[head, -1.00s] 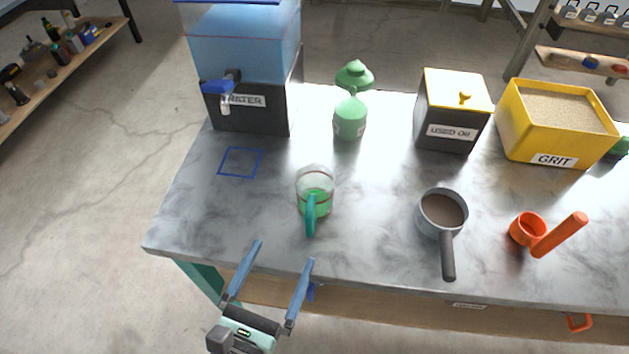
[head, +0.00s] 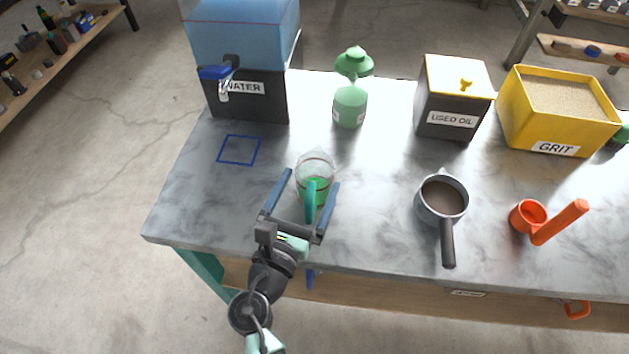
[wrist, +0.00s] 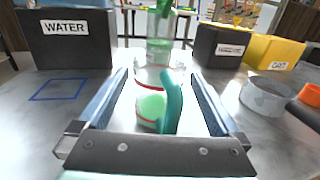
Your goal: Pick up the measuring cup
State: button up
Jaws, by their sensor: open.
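The measuring cup (head: 316,172) is clear with red markings, a green handle and green contents low inside. It stands upright on the grey marbled table, its handle toward me. My gripper (head: 312,179) is open, with its two blue fingers on either side of the handle and the near part of the cup. In the wrist view the cup (wrist: 151,82) stands between and just beyond the fingers of the gripper (wrist: 160,78). I cannot tell whether a finger touches it.
A water dispenser (head: 248,95) stands at the back left, near a blue square outline (head: 239,150). A green bottle (head: 349,104) is behind the cup. A pot (head: 442,205), an orange scoop (head: 528,216), a used oil box (head: 452,112) and a yellow grit bin (head: 556,132) are to the right.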

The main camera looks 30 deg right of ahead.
jog(key=c, duration=1.2)
jog(key=shift+c, duration=0.2)
